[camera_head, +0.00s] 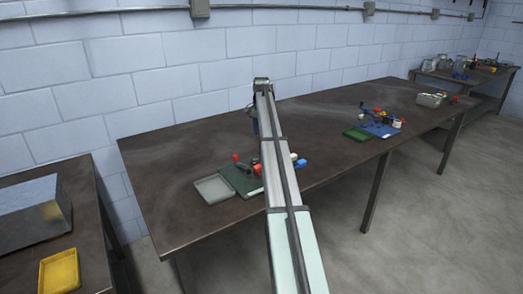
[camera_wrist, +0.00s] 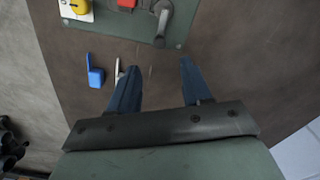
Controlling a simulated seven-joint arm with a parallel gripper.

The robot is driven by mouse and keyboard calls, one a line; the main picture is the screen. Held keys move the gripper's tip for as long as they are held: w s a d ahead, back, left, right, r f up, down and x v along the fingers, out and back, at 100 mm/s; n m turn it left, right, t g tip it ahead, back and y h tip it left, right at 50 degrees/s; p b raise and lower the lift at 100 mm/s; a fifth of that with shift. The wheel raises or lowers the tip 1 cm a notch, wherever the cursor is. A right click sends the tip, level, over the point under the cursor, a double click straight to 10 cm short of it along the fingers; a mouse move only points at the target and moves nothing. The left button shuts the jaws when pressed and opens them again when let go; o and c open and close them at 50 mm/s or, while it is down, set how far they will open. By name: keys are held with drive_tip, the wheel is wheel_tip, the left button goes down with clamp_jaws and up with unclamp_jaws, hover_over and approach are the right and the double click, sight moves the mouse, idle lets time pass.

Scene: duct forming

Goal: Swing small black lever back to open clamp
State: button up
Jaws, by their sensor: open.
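A green board (camera_wrist: 130,28) with fittings runs along the top of the wrist view. A dark grey lever (camera_wrist: 163,24) with a rounded end stands on it, beyond my fingertips. I cannot tell whether this is the clamp's small black lever; the clamp is not clear. My gripper (camera_wrist: 158,64) is open and empty, with both dark blue fingers apart and away from the board. In the head view the board (camera_head: 236,181) is partly hidden behind my arm, and a red knob (camera_head: 235,157) shows at its back.
A yellow knob (camera_wrist: 79,6) and a red block (camera_wrist: 127,3) sit on the board. A blue piece (camera_wrist: 95,74) and a thin metal piece (camera_wrist: 118,71) lie near the left finger. A grey tray (camera_head: 213,189) lies left of the board. The table's left part (camera_head: 170,165) is clear.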

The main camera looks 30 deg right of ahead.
wheel_tip(320, 180, down, 10)
drive_tip(key=shift+r, duration=0.15)
idle(0.3)
drive_tip(key=shift+c, duration=0.4)
clamp_jaws()
